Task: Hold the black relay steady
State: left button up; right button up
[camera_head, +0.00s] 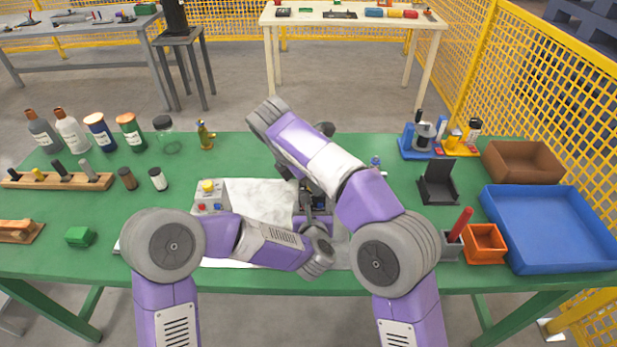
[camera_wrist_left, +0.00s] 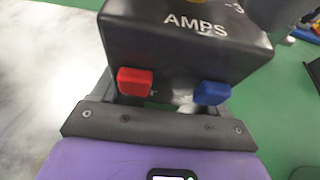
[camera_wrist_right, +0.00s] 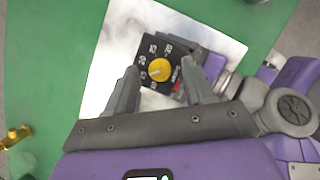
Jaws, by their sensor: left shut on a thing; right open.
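The black relay (camera_wrist_left: 190,58) is a dark box marked AMPS, with a red terminal (camera_wrist_left: 135,82) and a blue terminal (camera_wrist_left: 212,93) on its near side. My left gripper (camera_wrist_left: 172,92) is shut on the relay. In the right wrist view the relay's top (camera_wrist_right: 150,52) shows a yellow dial (camera_wrist_right: 160,70) with numbers around it. My right gripper (camera_wrist_right: 161,78) is open above the relay, a finger on each side of the dial in the picture. I cannot tell whether it touches. In the head view my arms largely hide the relay and both grippers.
A whitish sheet (camera_head: 262,195) lies under the work on the green table. A grey box with a yellow button (camera_head: 208,186) stands left. A black stand (camera_head: 438,190), an orange bin (camera_head: 485,257) and a blue tray (camera_head: 550,262) stand right. Bottles (camera_head: 72,133) line the back left.

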jog(key=shift+a+r, duration=0.1)
jog(key=shift+r, duration=0.05)
jog(key=v, duration=0.7)
jog(key=shift+r, duration=0.1)
dwell(0.3)
pick_arm(q)
jog(key=o, duration=1.3)
